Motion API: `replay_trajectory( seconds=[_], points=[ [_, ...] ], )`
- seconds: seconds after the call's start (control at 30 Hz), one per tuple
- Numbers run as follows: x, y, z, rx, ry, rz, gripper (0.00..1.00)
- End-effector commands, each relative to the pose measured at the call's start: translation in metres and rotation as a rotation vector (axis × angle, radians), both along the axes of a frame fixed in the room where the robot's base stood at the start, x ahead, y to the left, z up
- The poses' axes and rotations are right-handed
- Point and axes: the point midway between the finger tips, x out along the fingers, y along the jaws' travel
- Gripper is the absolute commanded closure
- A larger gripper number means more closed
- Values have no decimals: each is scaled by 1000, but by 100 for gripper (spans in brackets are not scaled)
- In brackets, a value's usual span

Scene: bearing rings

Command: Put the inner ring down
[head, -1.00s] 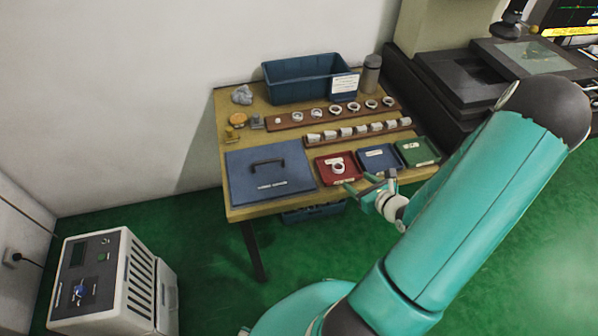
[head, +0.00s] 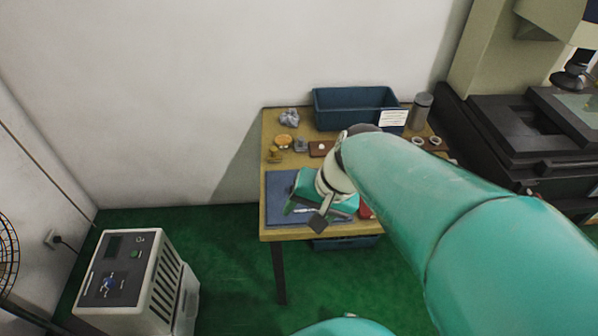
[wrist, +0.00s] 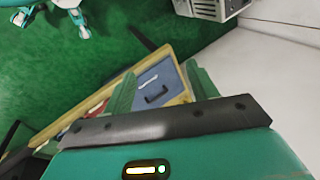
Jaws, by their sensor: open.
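My gripper (head: 318,203) is open and hangs over the blue panel with a handle (head: 279,196) at the table's front left. Only a corner of the red tray (head: 366,211) shows beside my arm. No ring can be made out in that corner. Two pale rings (head: 426,141) show at the right end of the back rack. I cannot tell which ring is the inner ring; my arm hides much of the table.
A dark blue bin (head: 352,106) stands at the table's back, with a grey canister (head: 421,111) to its right. Small items, among them an orange-lidded pot (head: 285,141), lie at the back left. A grey-white machine (head: 138,283) stands on the green floor at left.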

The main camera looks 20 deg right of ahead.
Motion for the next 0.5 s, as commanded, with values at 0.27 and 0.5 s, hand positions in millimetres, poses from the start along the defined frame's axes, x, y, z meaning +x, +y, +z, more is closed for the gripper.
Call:
replay_trajectory(
  seconds=[0.27,0.5],
  points=[
    [-30,8,62,-383,-231,343,42],
    [-36,5,77,-472,-288,405,42]
  ],
)
